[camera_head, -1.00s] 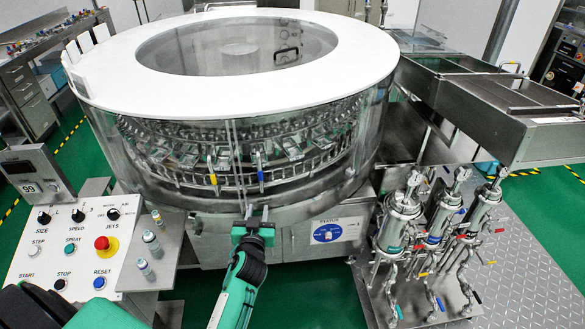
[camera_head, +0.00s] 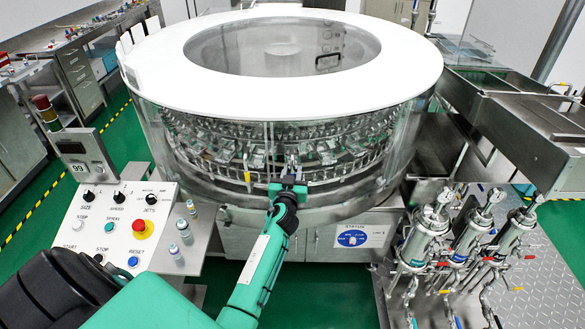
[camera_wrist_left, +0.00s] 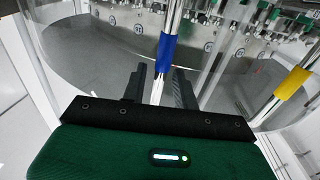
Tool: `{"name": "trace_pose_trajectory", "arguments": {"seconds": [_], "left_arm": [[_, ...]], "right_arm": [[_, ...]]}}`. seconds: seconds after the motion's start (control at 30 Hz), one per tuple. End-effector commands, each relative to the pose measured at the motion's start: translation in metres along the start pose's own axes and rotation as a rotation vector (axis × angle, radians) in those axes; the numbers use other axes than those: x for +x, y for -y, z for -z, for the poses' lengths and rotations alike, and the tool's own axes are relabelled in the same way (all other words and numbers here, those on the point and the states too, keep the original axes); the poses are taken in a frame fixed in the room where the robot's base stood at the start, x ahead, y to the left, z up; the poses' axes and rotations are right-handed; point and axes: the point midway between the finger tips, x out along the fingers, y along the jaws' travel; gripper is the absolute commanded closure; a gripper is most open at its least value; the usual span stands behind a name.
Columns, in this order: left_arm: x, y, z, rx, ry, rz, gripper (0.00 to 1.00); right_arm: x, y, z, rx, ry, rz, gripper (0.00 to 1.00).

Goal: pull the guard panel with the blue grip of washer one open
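The round washer (camera_head: 410,70) has a white ring top and clear curved guard panels. In the left wrist view, the blue grip (camera_wrist_left: 167,50) sits on an upright metal bar at a panel edge; the yellow grip (camera_wrist_left: 293,84) is on another bar to the right. In the head view the yellow grip (camera_head: 247,177) shows, but my gripper hides the blue one. My left gripper (camera_head: 291,170) is at the washer's front. In the wrist view its two dark fingers (camera_wrist_left: 160,72) are apart, with the blue-grip bar appearing between them; contact cannot be told. My right gripper is not in view.
A control panel (camera_head: 105,226) with buttons and small bottles (camera_head: 181,231) stands at the left. Metal filter housings (camera_head: 425,238) with valves stand at the right. A steel chute (camera_head: 520,112) joins the washer at right. Green floor is clear at the front.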

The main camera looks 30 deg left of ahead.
Motion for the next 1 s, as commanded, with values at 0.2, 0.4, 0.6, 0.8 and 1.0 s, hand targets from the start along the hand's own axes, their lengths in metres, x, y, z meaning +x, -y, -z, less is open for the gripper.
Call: {"name": "trace_pose_trajectory", "arguments": {"seconds": [0.2, 0.4, 0.6, 0.8, 1.0], "left_arm": [[0.0129, 0.0004, -0.0001, 0.000, 0.001, 0.001, 0.71], [0.0137, 0.0004, -0.0002, 0.000, 0.000, 0.001, 0.71], [0.0135, 0.0003, -0.0002, 0.000, 0.001, 0.001, 0.96], [0.0134, 0.0003, -0.0003, 0.000, 0.001, 0.001, 1.00], [0.0127, -0.0005, -0.0016, 0.000, 0.000, 0.008, 1.00]], "right_arm": [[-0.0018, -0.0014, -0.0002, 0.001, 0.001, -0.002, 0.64], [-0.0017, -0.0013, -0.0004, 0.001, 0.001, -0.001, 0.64], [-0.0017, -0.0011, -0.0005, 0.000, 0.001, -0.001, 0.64], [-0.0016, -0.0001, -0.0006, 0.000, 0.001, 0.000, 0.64], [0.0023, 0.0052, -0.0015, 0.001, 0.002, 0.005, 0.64]]}}
